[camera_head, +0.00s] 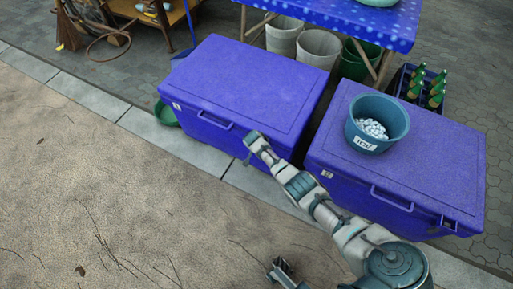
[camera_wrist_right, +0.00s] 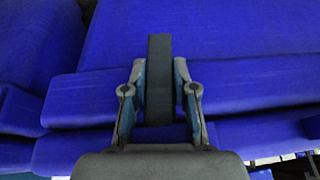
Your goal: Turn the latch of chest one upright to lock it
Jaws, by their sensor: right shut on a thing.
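Two blue lidded chests stand side by side; their labels are too small to read. My right arm reaches to the front right of the left chest (camera_head: 250,80). My right gripper (camera_head: 253,138) is at its front edge there. In the right wrist view the gripper (camera_wrist_right: 160,100) is shut on a dark grey bar, the latch (camera_wrist_right: 159,65), which points straight up in that picture between the fingers. In the head view the gripper mostly hides this latch. My left gripper (camera_head: 281,270) is low at the bottom edge, away from the chests; its opening is unclear.
A blue bucket of white pieces (camera_head: 375,124) stands on the right chest (camera_head: 430,160). A crate of green bottles (camera_head: 425,88), several buckets and a blue-covered table (camera_head: 330,18) are behind.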

